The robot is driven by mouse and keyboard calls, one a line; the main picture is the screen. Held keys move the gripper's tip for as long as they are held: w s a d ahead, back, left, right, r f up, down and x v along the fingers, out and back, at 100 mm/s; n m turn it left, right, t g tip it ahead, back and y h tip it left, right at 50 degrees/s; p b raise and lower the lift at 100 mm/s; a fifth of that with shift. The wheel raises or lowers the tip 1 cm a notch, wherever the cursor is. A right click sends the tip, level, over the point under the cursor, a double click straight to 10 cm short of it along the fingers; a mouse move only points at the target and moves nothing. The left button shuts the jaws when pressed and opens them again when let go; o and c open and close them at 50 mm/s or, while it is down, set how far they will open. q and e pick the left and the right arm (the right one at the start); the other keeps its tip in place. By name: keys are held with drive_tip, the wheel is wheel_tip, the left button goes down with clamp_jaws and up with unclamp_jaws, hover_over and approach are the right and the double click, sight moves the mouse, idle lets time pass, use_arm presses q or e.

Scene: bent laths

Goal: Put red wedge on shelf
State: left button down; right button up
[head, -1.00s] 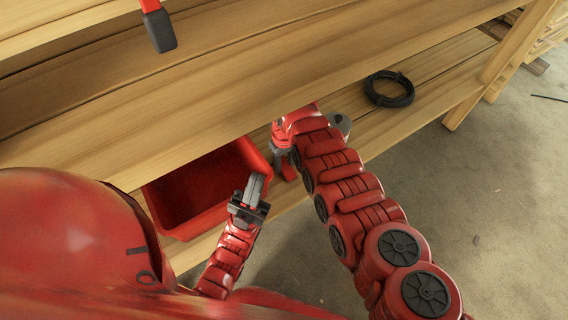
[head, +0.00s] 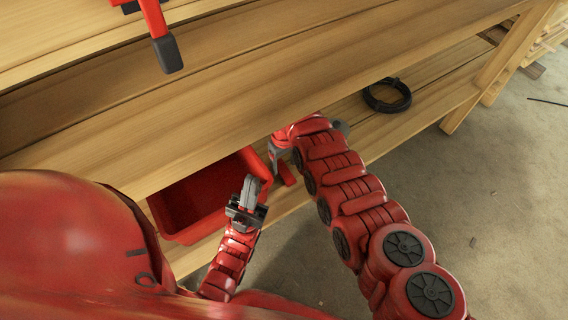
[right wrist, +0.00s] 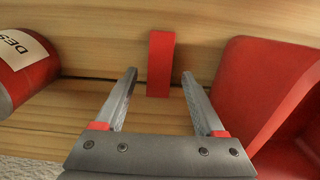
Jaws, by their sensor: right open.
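The red wedge (right wrist: 160,63) is a narrow upright red block on the lower wooden shelf (right wrist: 60,108), against a plank behind it. In the head view a small part of the wedge (head: 287,173) shows beside the red bin. My right gripper (right wrist: 159,74) is open, one finger towards each side of the wedge. Its tips are close to the wedge, and I see no grip on it. In the head view my right gripper (head: 277,156) is partly hidden by its own arm. My left gripper (head: 250,187) is in front of the red bin; its finger gap is unclear.
A red bin (head: 169,215) stands left of the wedge in the head view; in the wrist view the bin (right wrist: 255,85) is on the right. A red can with a label (right wrist: 30,70) lies opposite. A black cable coil (head: 387,96) rests farther right. An upper plank (head: 225,100) overhangs.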

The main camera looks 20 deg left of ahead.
sight(284, 170)
wheel_tip(284, 170, up, 4)
drive_tip(key=shift+f+p, duration=0.1)
drive_tip(key=shift+p, duration=0.6)
drive_tip(key=shift+r, duration=0.6)
